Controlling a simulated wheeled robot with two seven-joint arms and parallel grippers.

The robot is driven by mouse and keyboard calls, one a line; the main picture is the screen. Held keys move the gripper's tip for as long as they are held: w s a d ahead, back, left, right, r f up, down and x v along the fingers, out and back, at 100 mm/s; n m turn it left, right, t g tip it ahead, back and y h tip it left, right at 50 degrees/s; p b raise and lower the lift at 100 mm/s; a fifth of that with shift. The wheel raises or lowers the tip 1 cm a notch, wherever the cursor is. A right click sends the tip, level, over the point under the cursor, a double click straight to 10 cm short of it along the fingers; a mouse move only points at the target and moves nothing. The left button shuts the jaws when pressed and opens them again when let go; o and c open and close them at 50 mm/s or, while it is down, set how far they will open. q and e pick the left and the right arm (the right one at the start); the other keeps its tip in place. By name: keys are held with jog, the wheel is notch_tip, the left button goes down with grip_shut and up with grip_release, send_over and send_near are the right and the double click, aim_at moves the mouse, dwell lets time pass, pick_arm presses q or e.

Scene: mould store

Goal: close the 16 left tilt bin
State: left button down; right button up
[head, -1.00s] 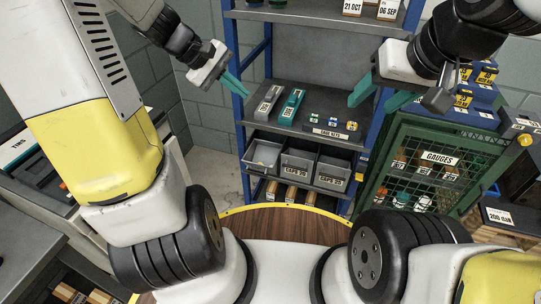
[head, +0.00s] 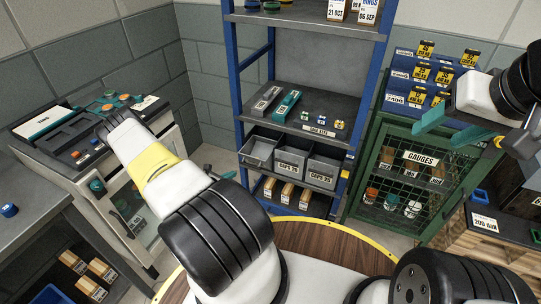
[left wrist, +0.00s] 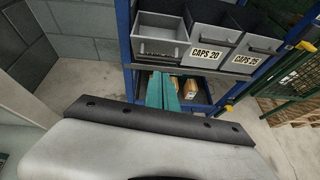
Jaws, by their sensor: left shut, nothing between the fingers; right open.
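The left tilt bin (head: 258,152) is a grey bin at the left end of the row, below the shelf with the gauge tools. It is tilted out, its open top showing; no label can be read on it. It also shows in the left wrist view (left wrist: 161,48). My left gripper (left wrist: 162,84) is shut and empty in the left wrist view, its teal fingers in front of and below the bin in the picture; contact cannot be told. My right gripper (head: 466,138) is open and empty, in front of the green cabinet.
The CAPS 20 bin (head: 291,163) and CAPS 25 bin (head: 324,171) sit right of the left bin. A blue shelf post (left wrist: 124,40) stands close at its left. A green gauges cabinet (head: 440,158) is at right, a grey machine (head: 150,190) at left.

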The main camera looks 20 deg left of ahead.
pick_arm(q)
jog(key=w+d+f+n+y, duration=0.1)
jog(key=w+f, duration=0.5)
jog(key=w, duration=0.4)
jog(key=shift+w+d+f+n, duration=0.2)
jog(key=shift+w+f+n, duration=0.1)
jog(key=shift+w+f, duration=0.1)
jog(key=shift+r, duration=0.1)
jog(key=shift+w+r, duration=0.2)
